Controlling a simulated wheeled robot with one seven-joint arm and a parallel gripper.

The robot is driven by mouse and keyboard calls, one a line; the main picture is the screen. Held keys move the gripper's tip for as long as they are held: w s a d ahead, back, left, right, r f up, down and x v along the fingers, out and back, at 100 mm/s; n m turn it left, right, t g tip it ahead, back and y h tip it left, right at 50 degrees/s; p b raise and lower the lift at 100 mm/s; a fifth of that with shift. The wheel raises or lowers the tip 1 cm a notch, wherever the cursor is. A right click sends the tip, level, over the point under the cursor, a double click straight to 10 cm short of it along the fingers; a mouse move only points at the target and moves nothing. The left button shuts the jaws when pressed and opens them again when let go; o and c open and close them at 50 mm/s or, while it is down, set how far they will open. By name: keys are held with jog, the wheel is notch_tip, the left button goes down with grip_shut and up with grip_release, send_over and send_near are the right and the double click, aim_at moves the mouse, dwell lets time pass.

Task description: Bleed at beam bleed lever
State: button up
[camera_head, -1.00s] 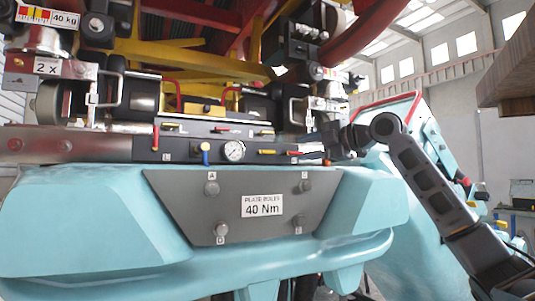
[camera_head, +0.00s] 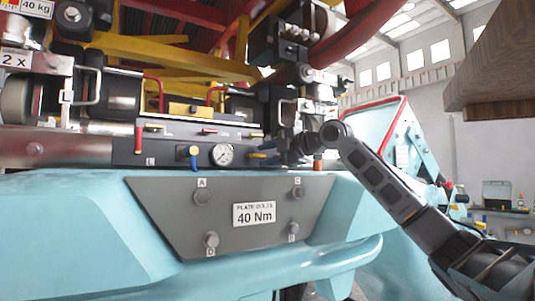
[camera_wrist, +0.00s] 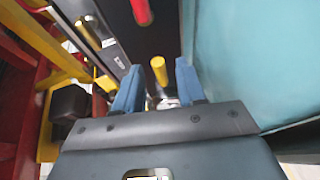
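The grey beam (camera_head: 175,150) runs across the front of the train under the machinery and carries several levers. A yellow-handled lever (camera_head: 258,155) sits on it to the right of a round gauge (camera_head: 222,154). I cannot read a label that marks the bleed lever. My gripper (camera_head: 272,149) is at the beam's right part, by this yellow lever. In the wrist view its two blue fingers (camera_wrist: 157,78) are open, and a yellow handle (camera_wrist: 160,70) shows in the gap between their tips. Whether they touch it I cannot tell. A red handle (camera_wrist: 142,10) is above it.
A blue-handled valve (camera_head: 195,158) and a red upright lever (camera_head: 138,138) are farther left on the beam. The turquoise body (camera_head: 80,205) with a grey bolt plate (camera_head: 180,230) lies close below. A brown block (camera_head: 495,60) hangs at upper right.

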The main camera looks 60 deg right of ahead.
jog(key=shift+w, duration=0.1)
jog(key=shift+c, duration=0.5)
grip_shut()
jog(key=shift+w+a+r+n+g+p, duration=0.1)
jog(key=shift+r+n+g+p, duration=0.5)
jog(key=shift+n, duration=0.5)
jog(key=n+g+h, duration=0.1)
jog(key=r+n+p, duration=0.1)
jog(key=n, duration=0.1)
jog(key=shift+w+a+g+h, duration=0.2)
jog(key=shift+a+g+h, duration=0.15)
jog(key=shift+g+h, duration=0.05)
jog(key=n+h, duration=0.1)
jog(key=a+r+n+g+h+p, duration=0.1)
jog(key=n, duration=0.1)
jog(key=shift+w+a+n+g, duration=0.2)
jog(key=shift+w+n+g, duration=0.1)
jog(key=shift+w, duration=0.1)
jog(key=shift+w+a+n+g+h+p, duration=0.25)
jog(key=shift+a+n+g+h, duration=0.1)
jog(key=shift+n+h, duration=0.4)
jog(key=shift+w+a+n+g+h+p, duration=0.2)
jog(key=shift+a+n+g+h, duration=0.15)
jog(key=shift+n+h, duration=0.4)
